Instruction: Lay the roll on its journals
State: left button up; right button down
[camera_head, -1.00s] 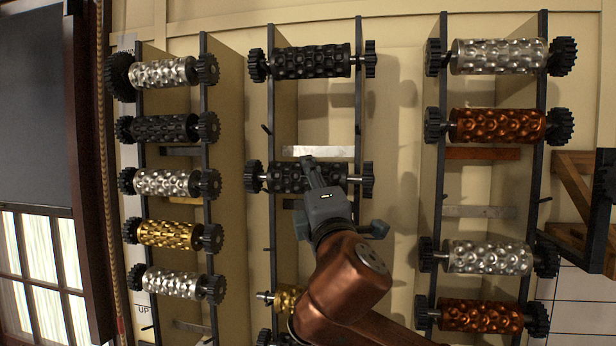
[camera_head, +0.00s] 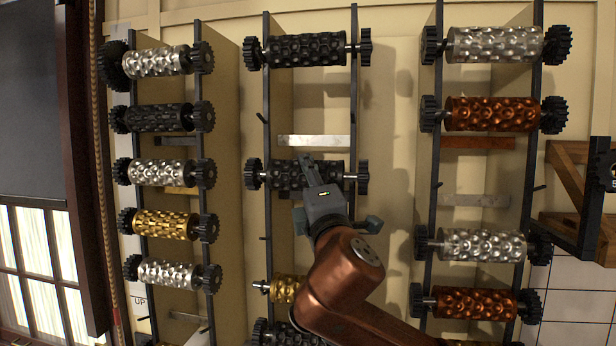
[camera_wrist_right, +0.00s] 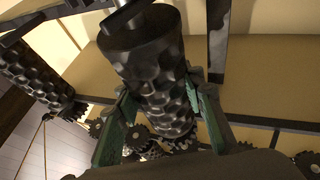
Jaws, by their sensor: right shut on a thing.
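A black dimpled roll (camera_head: 285,176) with toothed gears at both ends spans the two dark posts of the middle rack (camera_head: 267,215) in the head view. My right gripper (camera_head: 308,165) is shut on the middle of this roll. In the right wrist view the roll (camera_wrist_right: 150,75) sits between the two green-grey fingers (camera_wrist_right: 162,95). The roll looks about level across the posts. Whether its shaft ends touch the supports cannot be told. My left gripper is not in view.
Another black roll (camera_head: 306,49) hangs above, with a silver bar (camera_head: 314,141) between. A gold roll (camera_head: 287,289) is below, partly behind my arm. Side racks hold silver, gold, black and copper rolls, such as the copper roll (camera_head: 493,114). A wooden bracket (camera_head: 570,175) stands at right.

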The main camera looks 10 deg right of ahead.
jog(key=c, duration=1.2)
grip_release()
jog(key=shift+s+r, duration=0.15)
jog(key=shift+w+f, duration=0.2)
jog(key=shift+f, duration=0.05)
jog(key=v, duration=1.2)
jog(key=shift+s+r, duration=0.2)
